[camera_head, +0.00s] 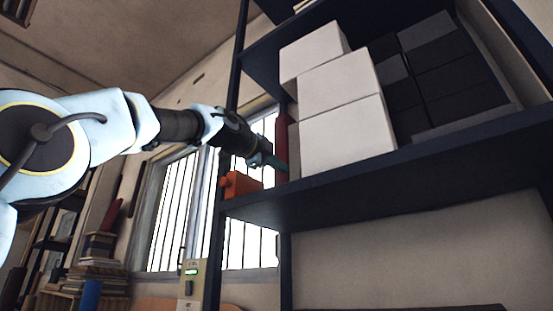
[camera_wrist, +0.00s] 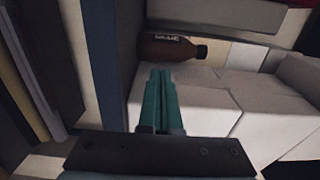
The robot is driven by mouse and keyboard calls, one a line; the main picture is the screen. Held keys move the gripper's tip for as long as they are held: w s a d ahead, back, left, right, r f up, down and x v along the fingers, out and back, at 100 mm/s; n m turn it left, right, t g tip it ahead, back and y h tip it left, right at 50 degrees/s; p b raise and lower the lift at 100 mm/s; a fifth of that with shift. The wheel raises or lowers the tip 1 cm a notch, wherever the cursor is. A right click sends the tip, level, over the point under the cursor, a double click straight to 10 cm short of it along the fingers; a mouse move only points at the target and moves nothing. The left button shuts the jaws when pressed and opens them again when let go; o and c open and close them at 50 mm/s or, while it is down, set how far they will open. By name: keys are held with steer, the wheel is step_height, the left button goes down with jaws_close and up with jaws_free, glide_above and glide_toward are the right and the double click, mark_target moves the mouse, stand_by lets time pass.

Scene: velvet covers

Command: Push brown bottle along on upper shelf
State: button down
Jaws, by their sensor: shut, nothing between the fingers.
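The brown bottle (camera_wrist: 165,48) shows in the wrist view with a black cap and a dark label with pale letters. It lies sideways in that picture, just beyond my fingertips. A narrow reddish-brown shape (camera_head: 282,142) left of the white boxes in the head view may be the same bottle; I cannot tell for sure. My gripper (camera_wrist: 161,72) has its teal fingers pressed together with nothing between them. In the head view my gripper (camera_head: 277,164) reaches over the left end of the dark upper shelf (camera_head: 390,178). I cannot tell whether the fingertips touch the bottle.
Stacked white boxes (camera_head: 345,135) stand right of my gripper, and they fill the right of the wrist view (camera_wrist: 205,108). Dark boxes (camera_head: 445,65) stand farther right. An orange object (camera_head: 241,184) sits at the shelf's left end by a dark upright post (camera_head: 229,95). A barred window (camera_head: 180,205) lies behind.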

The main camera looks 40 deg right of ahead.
steer(key=p+x, duration=0.6)
steer(key=x, duration=0.2)
steer(key=shift+d+r, duration=0.1)
steer(key=shift+r, duration=0.05)
steer(key=shift+w+d+f+p, duration=0.1)
steer(key=shift+w+d+p, duration=0.05)
steer(key=shift+d+p, duration=0.3)
steer(key=shift+w+d+f+p, duration=0.15)
steer(key=shift+d+p, duration=0.15)
steer(key=shift+d, duration=0.1)
